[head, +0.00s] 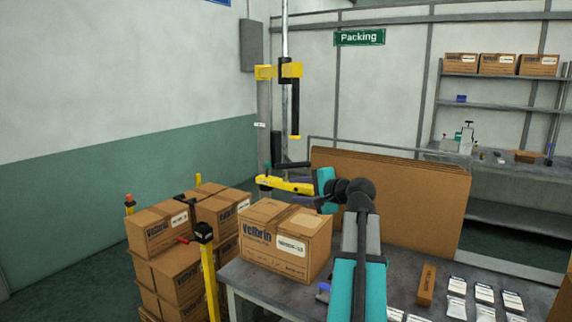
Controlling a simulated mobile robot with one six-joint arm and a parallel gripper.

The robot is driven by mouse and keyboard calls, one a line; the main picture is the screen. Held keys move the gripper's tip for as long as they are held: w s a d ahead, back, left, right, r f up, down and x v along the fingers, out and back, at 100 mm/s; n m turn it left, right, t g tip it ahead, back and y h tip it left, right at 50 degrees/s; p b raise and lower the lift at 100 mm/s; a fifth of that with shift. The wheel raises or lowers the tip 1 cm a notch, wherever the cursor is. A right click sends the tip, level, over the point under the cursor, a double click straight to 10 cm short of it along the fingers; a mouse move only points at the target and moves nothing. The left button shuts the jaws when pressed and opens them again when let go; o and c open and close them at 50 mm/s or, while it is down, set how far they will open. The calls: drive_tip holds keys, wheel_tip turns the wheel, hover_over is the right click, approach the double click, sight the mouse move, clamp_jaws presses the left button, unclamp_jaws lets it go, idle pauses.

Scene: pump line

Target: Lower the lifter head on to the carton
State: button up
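A closed brown carton (262,247) with a white label stands on the near left of the grey table (243,286). The lifter is behind it, with a yellow bracket (265,72) high on its mast and a black and yellow piece (295,115) hanging below. A dark part (277,149) and a yellow bar (272,183) are lower, behind and above the carton. I cannot tell clearly which of these is the lifter head; none visibly rests on the carton. My gripper (302,190) is at the yellow bar, above the carton's back edge. Its fingers are small and partly hidden, so its grip is unclear.
Stacked cartons (160,232) stand left of the table, with a yellow post (209,275) between. Large brown cardboard sheets (410,200) lean behind the table. A small brown box (427,285) and several white packets (484,292) lie at right. A shelf (490,106) stands behind.

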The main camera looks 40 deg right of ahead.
drive_tip(key=s+d+r+t+h, duration=0.1)
drive_tip(key=s+d+r, duration=0.1)
drive_tip(key=r, duration=0.5)
drive_tip(key=shift+s+r+m, duration=0.4)
drive_tip(key=shift+s, duration=0.45)
drive_tip(key=shift+w, duration=0.1)
drive_tip(key=p+x, duration=0.3)
drive_tip(key=x, duration=1)
drive_tip(key=shift+w+f, duration=0.2)
drive_tip(key=shift+w, duration=0.15)
clamp_jaws()
